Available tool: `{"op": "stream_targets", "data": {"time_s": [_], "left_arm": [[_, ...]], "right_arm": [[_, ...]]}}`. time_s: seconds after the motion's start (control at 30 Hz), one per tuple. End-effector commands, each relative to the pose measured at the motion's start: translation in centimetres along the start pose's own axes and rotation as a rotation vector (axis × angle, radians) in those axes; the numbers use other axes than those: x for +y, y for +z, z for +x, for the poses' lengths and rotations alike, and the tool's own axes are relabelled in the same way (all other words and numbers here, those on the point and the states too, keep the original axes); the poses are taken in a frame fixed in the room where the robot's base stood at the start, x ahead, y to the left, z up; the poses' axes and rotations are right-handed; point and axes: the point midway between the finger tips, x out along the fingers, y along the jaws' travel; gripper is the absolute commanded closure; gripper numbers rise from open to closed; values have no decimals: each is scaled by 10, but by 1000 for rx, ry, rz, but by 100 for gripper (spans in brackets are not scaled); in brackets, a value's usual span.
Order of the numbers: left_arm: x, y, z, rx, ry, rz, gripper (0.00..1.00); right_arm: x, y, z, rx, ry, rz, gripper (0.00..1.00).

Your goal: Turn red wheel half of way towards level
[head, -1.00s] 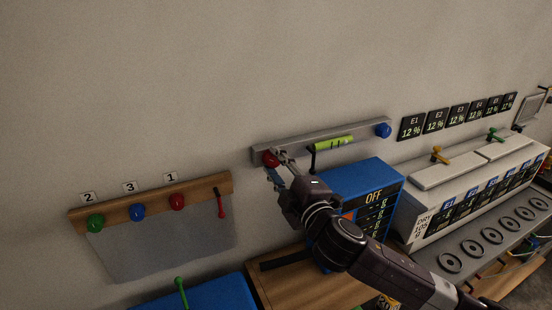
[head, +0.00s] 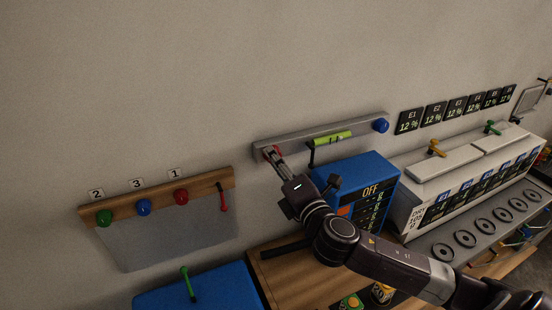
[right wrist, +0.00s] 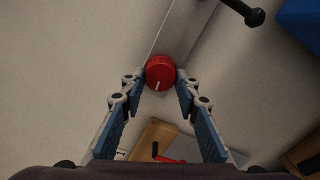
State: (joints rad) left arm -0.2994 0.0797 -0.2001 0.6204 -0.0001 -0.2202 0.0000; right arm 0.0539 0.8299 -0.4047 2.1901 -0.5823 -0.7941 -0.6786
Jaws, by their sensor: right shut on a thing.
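The red wheel (head: 266,154) is at the left end of a tilted grey bar (head: 290,143) on the wall. In the head view my gripper's fingers partly cover it. The right wrist view shows the red wheel (right wrist: 160,73) face-on, with a white mark near its lower edge. My right gripper (head: 271,153) is shut on the wheel, with one fingertip at each side of it in the wrist view (right wrist: 159,78). A yellow-green spirit level (head: 333,138) sits on the bar, which slopes up to the right. My left gripper is not in view.
A blue knob (head: 381,125) is at the bar's right end. A black handle (head: 312,153) hangs below the bar, near a blue box (head: 365,172) marked OFF. A wooden rail (head: 160,194) with green, blue and red knobs is at left. The wall above is clear.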

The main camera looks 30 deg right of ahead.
Motion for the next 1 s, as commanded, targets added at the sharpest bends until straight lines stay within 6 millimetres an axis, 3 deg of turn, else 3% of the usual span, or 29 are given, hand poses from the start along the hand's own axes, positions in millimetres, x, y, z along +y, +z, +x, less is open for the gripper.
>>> {"op": "stream_targets", "data": {"time_s": [0.57,0.6,0.73,1.0], "left_arm": [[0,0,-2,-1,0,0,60],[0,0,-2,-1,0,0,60],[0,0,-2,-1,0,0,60],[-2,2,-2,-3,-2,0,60]], "right_arm": [[-2,-2,0,3,-4,-34,95],[-2,-2,0,3,-4,-34,69],[-2,-1,0,3,-3,-34,54],[-1,-1,0,1,-1,-34,53]]}}
